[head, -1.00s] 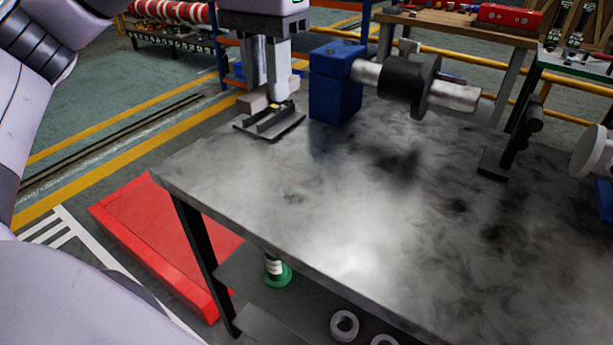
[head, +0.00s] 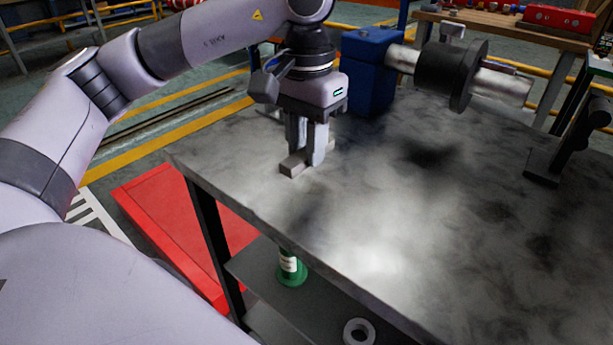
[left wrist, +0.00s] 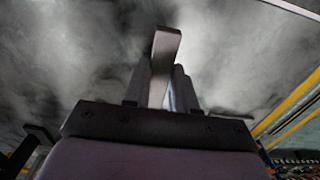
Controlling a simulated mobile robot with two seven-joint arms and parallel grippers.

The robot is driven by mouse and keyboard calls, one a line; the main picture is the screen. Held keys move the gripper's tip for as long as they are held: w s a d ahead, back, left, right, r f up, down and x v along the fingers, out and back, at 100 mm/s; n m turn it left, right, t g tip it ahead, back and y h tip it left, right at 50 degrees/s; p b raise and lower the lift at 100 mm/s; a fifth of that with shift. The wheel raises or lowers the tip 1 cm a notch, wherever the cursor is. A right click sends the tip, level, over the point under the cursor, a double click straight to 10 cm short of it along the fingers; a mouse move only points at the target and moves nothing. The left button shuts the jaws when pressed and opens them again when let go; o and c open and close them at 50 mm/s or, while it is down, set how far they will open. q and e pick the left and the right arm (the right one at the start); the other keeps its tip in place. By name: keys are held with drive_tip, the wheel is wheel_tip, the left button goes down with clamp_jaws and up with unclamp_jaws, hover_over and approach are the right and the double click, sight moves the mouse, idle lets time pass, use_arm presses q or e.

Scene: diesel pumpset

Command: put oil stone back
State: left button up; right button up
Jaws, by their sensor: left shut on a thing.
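The oil stone is a plain grey block (head: 293,164) held crosswise between the fingers of my left gripper (head: 308,158). One end sticks out to the left of the fingers and a small part shows on their right. In the left wrist view the stone (left wrist: 166,45) stands out beyond the fingers (left wrist: 163,88). The gripper points down over the workbench (head: 400,200), near its left edge. The stone appears a little above the top, but the exact gap is hard to tell. The dark holder is not visible now. My right gripper is not in view.
A blue block (head: 370,75) with a shaft and dark disc (head: 447,75) stands behind the gripper. A dark stand (head: 570,140) is at the right. The bench's middle is clear. A green-based bottle (head: 291,272) and a ring (head: 358,332) are on the lower shelf.

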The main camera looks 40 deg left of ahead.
sight(307, 188)
use_arm(q)
drive_tip(key=shift+f, duration=0.6)
drive_tip(key=shift+f+b, duration=0.35)
drive_tip(key=shift+f, duration=1.6)
drive_tip(key=shift+f, duration=0.25)
drive_tip(key=o, duration=0.9)
drive_tip(key=shift+r, duration=0.1)
drive_tip(key=shift+o, duration=0.2)
drive_tip(key=shift+r, duration=0.15)
drive_tip(key=shift+r, duration=0.25)
wheel_tip(307, 188, up, 12)
drive_tip(key=shift+f+p, duration=0.2)
drive_tip(key=shift+p, duration=1)
